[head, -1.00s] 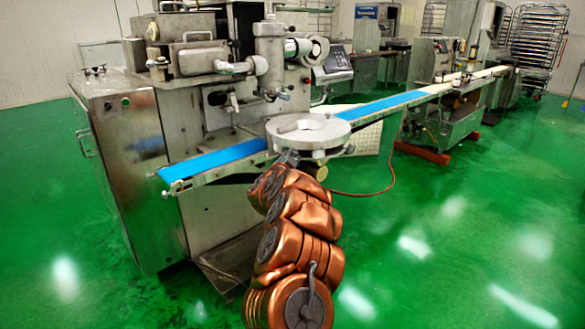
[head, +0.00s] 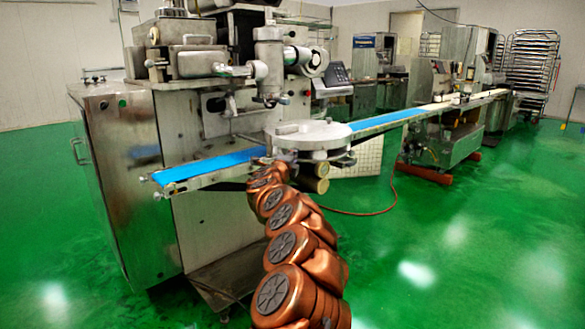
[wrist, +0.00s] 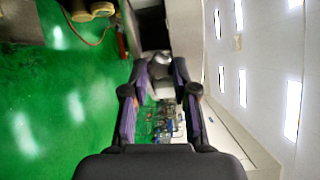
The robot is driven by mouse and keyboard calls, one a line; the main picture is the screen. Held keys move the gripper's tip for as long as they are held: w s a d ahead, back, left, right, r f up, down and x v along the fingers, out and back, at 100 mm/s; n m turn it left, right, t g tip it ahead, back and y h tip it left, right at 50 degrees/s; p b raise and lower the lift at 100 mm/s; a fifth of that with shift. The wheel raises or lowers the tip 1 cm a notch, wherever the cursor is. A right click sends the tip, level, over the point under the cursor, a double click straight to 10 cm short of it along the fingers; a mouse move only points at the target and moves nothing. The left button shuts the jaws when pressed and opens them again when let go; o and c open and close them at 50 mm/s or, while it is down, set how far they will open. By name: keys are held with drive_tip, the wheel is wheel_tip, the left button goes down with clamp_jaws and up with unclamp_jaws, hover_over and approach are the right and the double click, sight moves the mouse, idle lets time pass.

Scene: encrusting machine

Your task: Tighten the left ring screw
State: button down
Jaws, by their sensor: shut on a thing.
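In the head view the round grey metal ring (head: 305,132) sits over the blue belt at the front of the encrusting machine (head: 180,110). My copper arm reaches up to the ring's near left side, and its links hide the gripper there. In the wrist view my gripper (wrist: 160,74) has its two dark fingers drawn together on a small grey rounded piece, which looks like the left ring screw (wrist: 160,60). The fingertips cover part of it. Its thread and how far it is screwed in cannot be seen.
The blue conveyor belt (head: 210,165) runs under the ring and on to the back right. Tan rollers (head: 316,178) are just below the ring. A red hose (head: 365,212) lies on the green floor, which is open at the right.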

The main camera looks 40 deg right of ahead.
drive_tip(key=shift+f+m+b, duration=0.1)
drive_tip(key=shift+m+b, duration=4.85)
drive_tip(key=shift+m, duration=5.05)
drive_tip(key=c, duration=0.9)
unclamp_jaws()
drive_tip(key=shift+w, duration=0.1)
wheel_tip(320, 180, up, 10)
